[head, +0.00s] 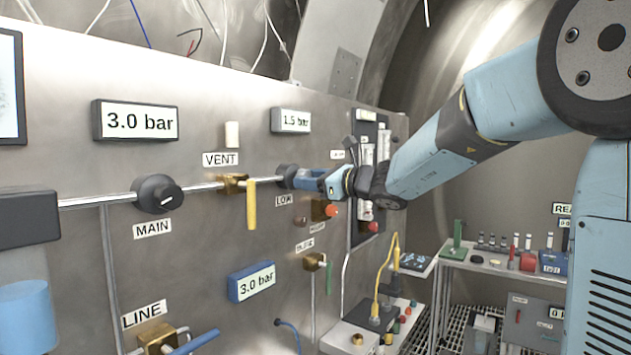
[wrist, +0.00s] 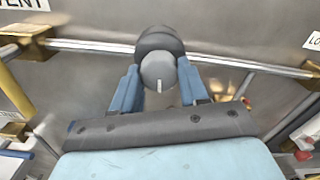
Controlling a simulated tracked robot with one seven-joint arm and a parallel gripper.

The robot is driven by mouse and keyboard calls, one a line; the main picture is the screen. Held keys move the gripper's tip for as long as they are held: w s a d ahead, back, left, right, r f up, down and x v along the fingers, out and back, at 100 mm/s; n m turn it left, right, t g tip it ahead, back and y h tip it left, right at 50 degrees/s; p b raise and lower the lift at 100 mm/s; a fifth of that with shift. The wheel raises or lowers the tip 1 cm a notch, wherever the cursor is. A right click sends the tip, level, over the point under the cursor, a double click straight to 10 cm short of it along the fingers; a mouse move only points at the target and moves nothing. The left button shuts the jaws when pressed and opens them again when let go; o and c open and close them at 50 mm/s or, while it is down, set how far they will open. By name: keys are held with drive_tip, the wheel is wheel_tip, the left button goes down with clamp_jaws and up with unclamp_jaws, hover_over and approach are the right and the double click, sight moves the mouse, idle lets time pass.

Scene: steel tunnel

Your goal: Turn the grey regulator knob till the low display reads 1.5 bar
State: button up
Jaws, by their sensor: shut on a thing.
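The grey regulator knob (wrist: 158,72) sits on the pipe, with a pale pointer mark at the bottom of its face in the wrist view. It also shows in the head view (head: 287,176), partly covered by my gripper. My gripper (head: 300,178) is shut on the knob, one blue finger on each side in the wrist view (wrist: 158,84). The low display (head: 296,121), above the knob, reads 1.5 bar. The LOW label (head: 284,200) is just below the knob.
The dark MAIN knob (head: 157,194) and its 3.0 bar display (head: 136,121) are to the left. The yellow VENT lever (head: 252,204) hangs close left of my gripper. A blue-framed display (head: 252,283) below reads 3.0 bar. A red button (head: 331,211) is close by on the right.

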drive_tip(key=o, duration=1.1)
drive_tip(key=shift+c, duration=0.2)
drive_tip(key=v, duration=1.3)
drive_tip(key=shift+s+d, duration=0.25)
drive_tip(key=shift+d, duration=0.05)
drive_tip(key=shift+f, duration=0.1)
